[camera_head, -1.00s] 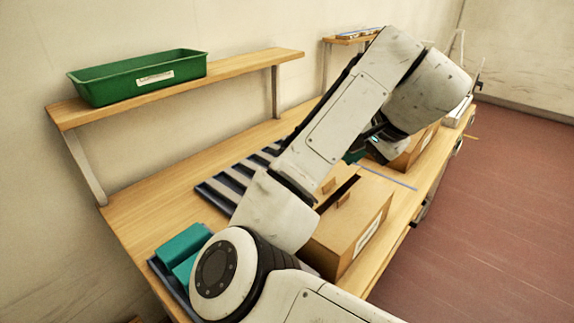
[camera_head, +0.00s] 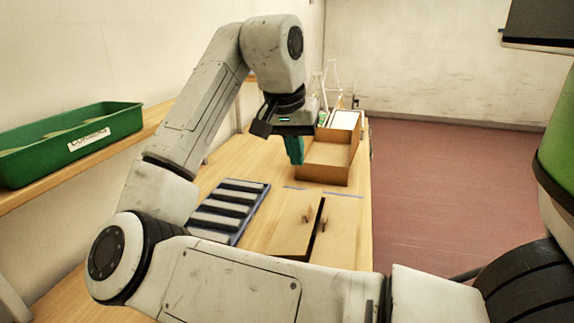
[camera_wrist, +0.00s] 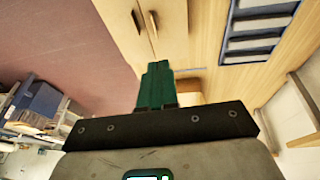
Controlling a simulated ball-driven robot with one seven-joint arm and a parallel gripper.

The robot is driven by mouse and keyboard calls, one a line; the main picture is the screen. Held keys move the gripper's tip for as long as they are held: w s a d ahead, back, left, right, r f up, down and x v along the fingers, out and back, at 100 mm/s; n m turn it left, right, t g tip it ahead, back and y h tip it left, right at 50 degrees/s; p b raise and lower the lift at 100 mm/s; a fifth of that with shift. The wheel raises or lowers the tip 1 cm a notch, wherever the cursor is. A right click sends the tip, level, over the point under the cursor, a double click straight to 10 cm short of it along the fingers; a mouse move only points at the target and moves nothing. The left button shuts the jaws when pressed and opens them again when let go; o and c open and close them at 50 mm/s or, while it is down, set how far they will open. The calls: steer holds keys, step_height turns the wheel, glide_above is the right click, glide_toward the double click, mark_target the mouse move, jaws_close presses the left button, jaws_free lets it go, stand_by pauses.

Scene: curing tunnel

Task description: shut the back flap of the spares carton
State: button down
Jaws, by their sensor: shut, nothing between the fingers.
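The fingers (camera_wrist: 156,68) also show together in the wrist view.
A dark slotted tray (camera_head: 232,206) lies left of the near carton. A green bin (camera_head: 68,141) stands on the wall shelf at left. A white tray (camera_head: 345,115) and a thin rack are behind the far carton. Open floor (camera_head: 440,180) lies to the right.

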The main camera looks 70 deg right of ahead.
glide_above(305, 218)
steer(key=f, duration=1)
steer(key=shift+w+f+b, duration=0.15)
steer(key=shift+w+b, duration=0.1)
steer(key=shift+b, duration=0.1)
steer(key=shift+s+f, duration=0.25)
steer(key=shift+f, duration=0.45)
